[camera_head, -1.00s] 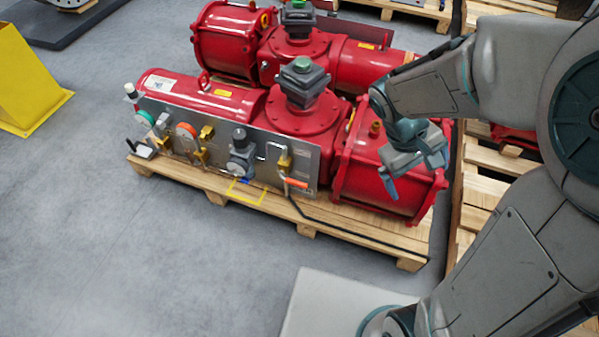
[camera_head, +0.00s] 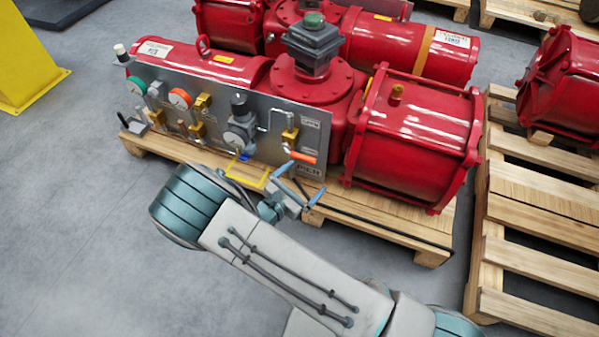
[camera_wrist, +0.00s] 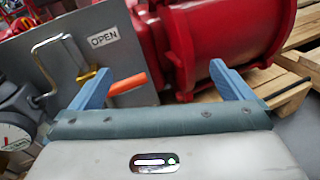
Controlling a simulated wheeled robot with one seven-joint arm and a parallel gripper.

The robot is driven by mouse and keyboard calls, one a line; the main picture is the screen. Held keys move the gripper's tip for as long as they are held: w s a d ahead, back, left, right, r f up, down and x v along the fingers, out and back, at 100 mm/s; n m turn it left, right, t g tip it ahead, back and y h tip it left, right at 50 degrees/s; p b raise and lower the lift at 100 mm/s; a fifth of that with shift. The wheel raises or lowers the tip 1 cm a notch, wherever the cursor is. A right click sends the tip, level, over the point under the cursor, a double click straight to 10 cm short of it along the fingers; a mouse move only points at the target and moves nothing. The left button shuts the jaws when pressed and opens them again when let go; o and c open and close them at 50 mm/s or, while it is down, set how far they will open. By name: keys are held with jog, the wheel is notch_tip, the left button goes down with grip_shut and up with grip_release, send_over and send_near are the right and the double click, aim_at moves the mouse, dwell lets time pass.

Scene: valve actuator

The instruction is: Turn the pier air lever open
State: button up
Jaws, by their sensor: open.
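A lever with an orange handle (camera_head: 303,157) sits at the right end of the grey valve panel (camera_head: 262,152), below a brass valve body (camera_head: 290,137). No label reading pier air is legible. The handle points right and slightly down. My gripper (camera_head: 300,180) is open with nothing between its fingers, just below and in front of the handle. In the wrist view the orange handle (camera_wrist: 127,84) shows between the two blue fingers, close beyond the left finger. A white OPEN sign (camera_wrist: 103,38) is on the panel above it. I cannot tell whether a finger touches the handle.
A red cylinder (camera_head: 412,132) stands right of the panel. A wooden pallet (camera_head: 430,235) carries the unit.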

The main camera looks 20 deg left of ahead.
aim_at(298, 154)
jog(key=s+a+f+n+t+y+b, duration=0.25)
jog(key=a+f+n+y, duration=0.2)
jog(key=f, duration=0.25)
jog(key=w+b, duration=0.3)
jog(key=w, duration=1)
jog(key=shift+w+d, duration=0.15)
jog(key=shift+w, duration=0.05)
jog(key=shift+f+n, duration=0.1)
jog(key=shift+n, duration=0.15)
jog(key=c, duration=1.3)
jog(key=shift+c, duration=0.3)
